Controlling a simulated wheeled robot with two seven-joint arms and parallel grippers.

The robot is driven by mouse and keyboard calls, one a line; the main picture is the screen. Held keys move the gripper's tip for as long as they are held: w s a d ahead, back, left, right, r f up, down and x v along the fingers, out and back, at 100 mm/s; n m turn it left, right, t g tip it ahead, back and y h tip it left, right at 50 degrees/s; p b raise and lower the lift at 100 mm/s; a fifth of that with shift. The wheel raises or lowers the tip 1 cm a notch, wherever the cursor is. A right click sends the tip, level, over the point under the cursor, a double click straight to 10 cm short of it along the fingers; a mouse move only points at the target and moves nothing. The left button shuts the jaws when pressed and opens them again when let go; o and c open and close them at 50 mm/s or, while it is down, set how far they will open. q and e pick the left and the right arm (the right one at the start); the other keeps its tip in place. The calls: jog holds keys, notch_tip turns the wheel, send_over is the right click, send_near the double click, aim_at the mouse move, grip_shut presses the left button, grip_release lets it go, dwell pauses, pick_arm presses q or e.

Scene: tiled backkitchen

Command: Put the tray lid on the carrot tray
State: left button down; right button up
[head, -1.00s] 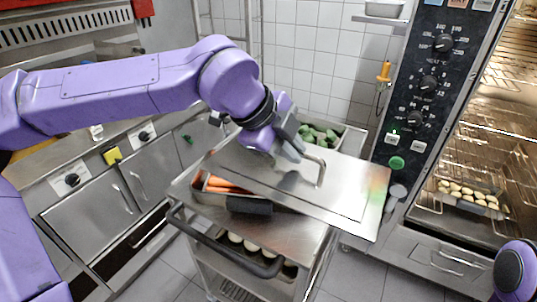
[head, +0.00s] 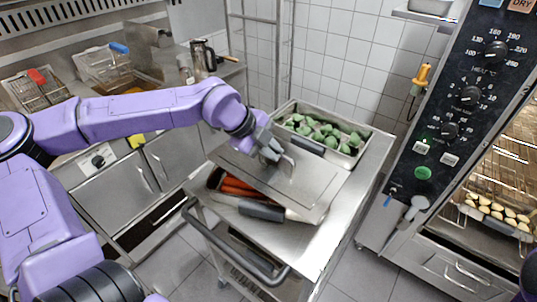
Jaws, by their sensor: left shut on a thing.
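My left gripper (head: 271,150) is shut on the tray lid (head: 300,192), at the handle on its top. The lid is a flat steel plate. It lies over the back and right part of the carrot tray, turned askew to it. Orange carrots (head: 238,187) show in the uncovered front left part of the carrot tray (head: 225,196). The tray's dark grip (head: 262,210) shows at the front, below the lid's edge. I cannot tell whether the lid touches the tray rim. My right gripper is not in view.
The trays stand on a steel cart (head: 335,226) with a dark push bar (head: 228,252). A tray of green vegetables (head: 325,134) stands behind the lid. The cart top is bare at the right.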

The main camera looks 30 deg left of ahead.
aim_at(268, 162)
pick_arm(q)
jog(key=f, duration=0.2)
jog(key=a+f, duration=0.1)
jog(key=f, duration=0.1)
jog(key=shift+a+f+p, duration=0.1)
jog(key=shift+a+p, duration=0.05)
jog(key=shift+p, duration=0.25)
jog(key=shift+w+f, duration=0.1)
jog(key=shift+f, duration=0.15)
jog(key=c, duration=1.2)
grip_release()
jog(key=shift+s+r, duration=0.2)
jog(key=shift+r, duration=0.2)
jog(key=b+v, duration=0.1)
jog(key=v, duration=1)
jog(key=shift+s+r+b, duration=0.2)
jog(key=shift+b, duration=0.15)
